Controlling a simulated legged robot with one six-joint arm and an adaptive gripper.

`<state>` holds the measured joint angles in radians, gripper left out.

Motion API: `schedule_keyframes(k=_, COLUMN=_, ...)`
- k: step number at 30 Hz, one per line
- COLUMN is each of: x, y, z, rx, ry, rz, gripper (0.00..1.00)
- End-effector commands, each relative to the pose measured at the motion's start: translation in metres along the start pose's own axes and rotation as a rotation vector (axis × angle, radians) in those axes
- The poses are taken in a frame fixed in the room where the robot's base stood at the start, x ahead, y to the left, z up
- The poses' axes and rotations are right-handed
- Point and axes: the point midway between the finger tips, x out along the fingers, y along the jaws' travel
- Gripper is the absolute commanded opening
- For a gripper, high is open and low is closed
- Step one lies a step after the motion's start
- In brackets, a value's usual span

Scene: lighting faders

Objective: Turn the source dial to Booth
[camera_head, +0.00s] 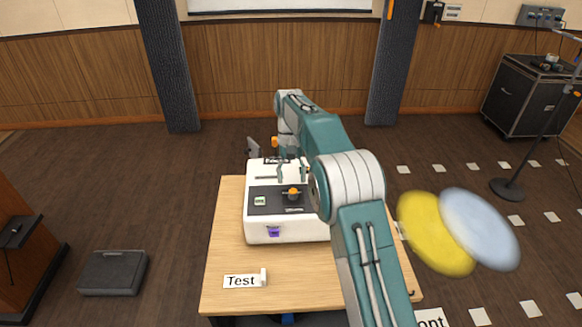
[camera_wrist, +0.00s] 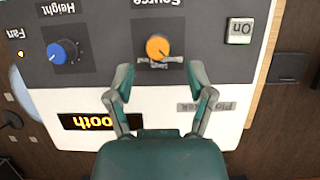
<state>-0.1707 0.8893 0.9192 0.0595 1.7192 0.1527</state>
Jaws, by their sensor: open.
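The orange source dial (camera_wrist: 157,47) sits on the dark panel of a white console, under an upside-down "Source" label in the wrist view. It also shows in the head view (camera_head: 293,194). My gripper (camera_wrist: 161,80) is open and empty, its two fingertips apart on either side just short of the dial. I see no clear contact with the dial. In the head view my gripper (camera_head: 291,172) is over the console, partly hidden by my arm. A black display (camera_wrist: 100,122) has yellow letters reading "ooth"; part of it is hidden by my gripper.
A blue "Height" dial (camera_wrist: 62,51) and an "On" button (camera_wrist: 240,30) flank the source dial. The white console (camera_head: 252,235) stands on a wooden table (camera_head: 225,215). A "Test" sign (camera_head: 241,281) lies near the table's front. My arm covers the console's right side.

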Motion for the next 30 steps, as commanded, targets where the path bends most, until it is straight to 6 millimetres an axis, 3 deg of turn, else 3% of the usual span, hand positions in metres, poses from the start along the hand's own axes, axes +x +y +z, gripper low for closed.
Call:
schedule_keyframes(k=6, x=-0.025, y=-0.001, z=-0.002, rx=0.001, ry=0.002, rz=0.0, gripper=0.69)
schedule_keyframes(k=12, x=-0.037, y=-0.001, z=-0.002, rx=0.001, ry=0.0, rz=0.001, gripper=0.69)
schedule_keyframes(k=30, x=-0.045, y=0.001, z=0.003, rx=0.001, ry=0.012, rz=-0.001, gripper=0.69)
